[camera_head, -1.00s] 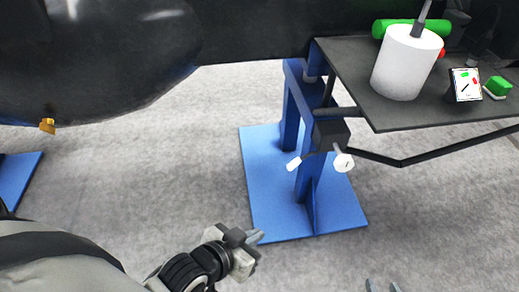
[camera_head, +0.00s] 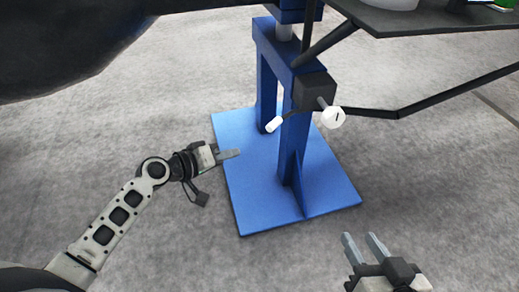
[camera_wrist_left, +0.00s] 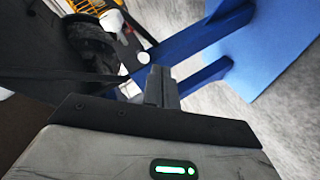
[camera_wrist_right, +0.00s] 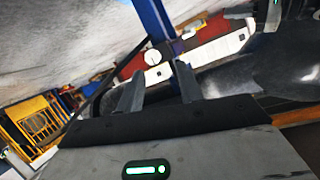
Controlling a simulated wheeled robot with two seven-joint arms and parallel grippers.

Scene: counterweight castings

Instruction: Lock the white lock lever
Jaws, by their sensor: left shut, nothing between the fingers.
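The white lock lever (camera_head: 274,125) is a short white-tipped handle on a thin dark rod. It slants down and left from a black block (camera_head: 315,91) on the blue stand. A round white knob (camera_head: 333,117) sticks out on the block's right side; a round white shape that looks like it shows in the left wrist view (camera_wrist_left: 143,57). My left gripper (camera_head: 231,154) is shut and empty, left of and below the lever in the picture, apart from it. Its closed fingers show in the left wrist view (camera_wrist_left: 160,86). My right gripper (camera_head: 362,243) is open and empty, lower right of the stand.
The blue stand (camera_head: 295,150) rises from a flat blue base plate (camera_head: 250,205) on grey floor. A dark shelf (camera_head: 430,20) is at the top right, with a black bar (camera_head: 440,95) below it. A large dark body (camera_head: 70,40) fills the upper left. Floor on both sides is clear.

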